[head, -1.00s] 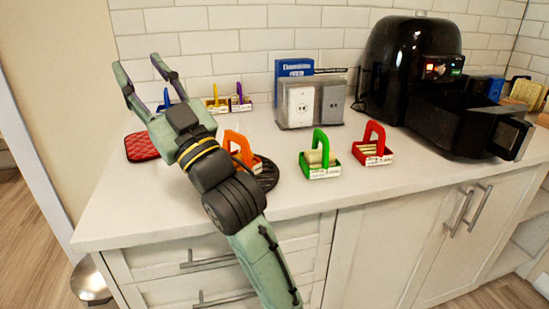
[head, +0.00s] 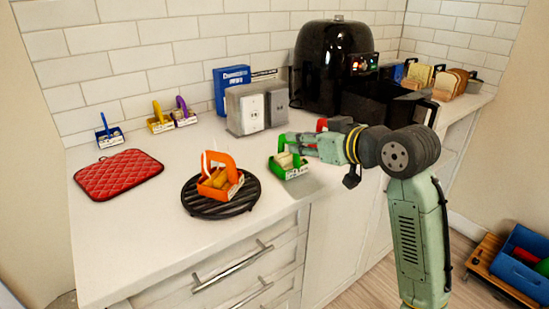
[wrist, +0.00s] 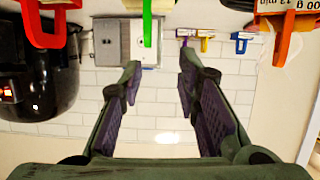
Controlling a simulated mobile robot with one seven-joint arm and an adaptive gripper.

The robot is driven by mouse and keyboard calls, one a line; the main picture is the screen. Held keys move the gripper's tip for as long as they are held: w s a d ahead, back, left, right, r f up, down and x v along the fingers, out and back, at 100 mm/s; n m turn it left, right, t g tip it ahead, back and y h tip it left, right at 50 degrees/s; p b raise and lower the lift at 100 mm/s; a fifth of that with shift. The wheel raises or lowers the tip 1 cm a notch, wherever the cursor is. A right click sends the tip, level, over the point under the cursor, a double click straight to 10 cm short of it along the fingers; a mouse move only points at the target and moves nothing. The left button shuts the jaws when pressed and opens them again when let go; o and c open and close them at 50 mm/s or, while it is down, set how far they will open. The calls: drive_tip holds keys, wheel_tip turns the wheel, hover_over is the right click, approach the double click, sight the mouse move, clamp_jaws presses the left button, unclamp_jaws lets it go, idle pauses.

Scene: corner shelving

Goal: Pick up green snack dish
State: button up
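The green snack dish (head: 289,172), a small tray with an upright handle and pale pieces in it, stands on the counter near the front edge. My gripper (head: 297,143) is at its handle's height, on its right side, and partly covers it. In the wrist view, which is upside down, my gripper (wrist: 159,66) is open and empty. The green handle (wrist: 147,24) shows at the top, just past the fingertips and nearer the left finger. Whether anything touches is not clear.
The orange dish (head: 222,180) stands on a black round trivet (head: 190,199) to the left. A red dish (wrist: 42,22) is close on the other side, mostly hidden by my arm in the head view. Grey outlet box (head: 245,112) and black air fryer (head: 322,65) stand behind.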

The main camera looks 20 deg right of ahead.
sight(287, 165)
drive_tip(key=shift+g, duration=0.3)
drive_tip(key=w+f, duration=0.1)
drive_tip(key=w+d+f+p, duration=0.1)
drive_tip(key=w, duration=0.1)
drive_tip(key=shift+f+p, duration=0.3)
drive_tip(key=shift+m, duration=0.3)
drive_tip(key=x, duration=0.1)
drive_tip(key=p+x, duration=0.1)
drive_tip(key=x, duration=0.1)
drive_tip(key=p+x, duration=0.1)
drive_tip(key=x, duration=0.1)
drive_tip(key=shift+a+r, duration=0.15)
drive_tip(key=shift+r, duration=0.1)
drive_tip(key=shift+w+f, duration=0.15)
drive_tip(key=shift+w, duration=0.05)
drive_tip(key=shift+c, duration=0.5)
clamp_jaws()
drive_tip(key=shift+h, duration=0.3)
